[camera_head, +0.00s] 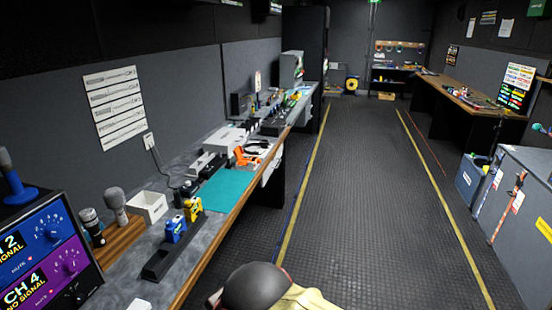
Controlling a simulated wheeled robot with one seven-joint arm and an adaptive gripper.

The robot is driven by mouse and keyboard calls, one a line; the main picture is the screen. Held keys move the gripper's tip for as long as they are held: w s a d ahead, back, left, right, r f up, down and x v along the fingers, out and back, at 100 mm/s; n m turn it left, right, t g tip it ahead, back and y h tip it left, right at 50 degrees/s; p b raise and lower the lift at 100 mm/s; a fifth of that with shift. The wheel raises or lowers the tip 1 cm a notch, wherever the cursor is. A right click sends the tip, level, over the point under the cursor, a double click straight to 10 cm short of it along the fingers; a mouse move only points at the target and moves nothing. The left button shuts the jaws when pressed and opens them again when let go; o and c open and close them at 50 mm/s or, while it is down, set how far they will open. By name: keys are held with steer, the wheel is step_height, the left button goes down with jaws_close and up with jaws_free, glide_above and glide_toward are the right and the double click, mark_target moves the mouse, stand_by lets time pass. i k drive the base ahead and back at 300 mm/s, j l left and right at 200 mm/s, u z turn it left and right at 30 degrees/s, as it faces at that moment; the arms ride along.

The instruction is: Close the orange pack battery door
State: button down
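A small orange item (243,156), which looks like the orange pack, sits on the left bench beyond the teal mat. A dark item lies beside it. It is too small to tell how its battery door stands. Part of my own arm (258,287) shows at the bottom middle, well short of the orange item. My gripper's fingers do not show.
A yellow pack (193,209) and a blue pack (176,229) stand in a black holder (162,263) on the near bench. A white box (149,208) and microphones are left of them. Floor (345,190) between the benches is clear. Grey cabinets (520,205) stand right.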

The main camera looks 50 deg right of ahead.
mark_target(238, 152)
steer(key=z, duration=1.2)
steer(key=u, duration=0.35)
steer(key=i+l+u, duration=0.65)
steer(key=u, duration=0.15)
steer(key=i+l, duration=0.25)
steer(key=i+l+u, duration=0.1)
steer(key=i+l, duration=0.15)
steer(key=l, duration=0.2)
steer(key=i+l, duration=0.2)
steer(key=l, duration=0.15)
steer(key=i+l, duration=0.25)
steer(key=l, duration=0.15)
steer(key=i+l+u, duration=0.1)
steer(key=l, duration=0.25)
steer(key=i+l, duration=0.3)
steer(key=i+l+u, duration=0.1)
steer(key=i+l, duration=0.15)
steer(key=l, duration=0.2)
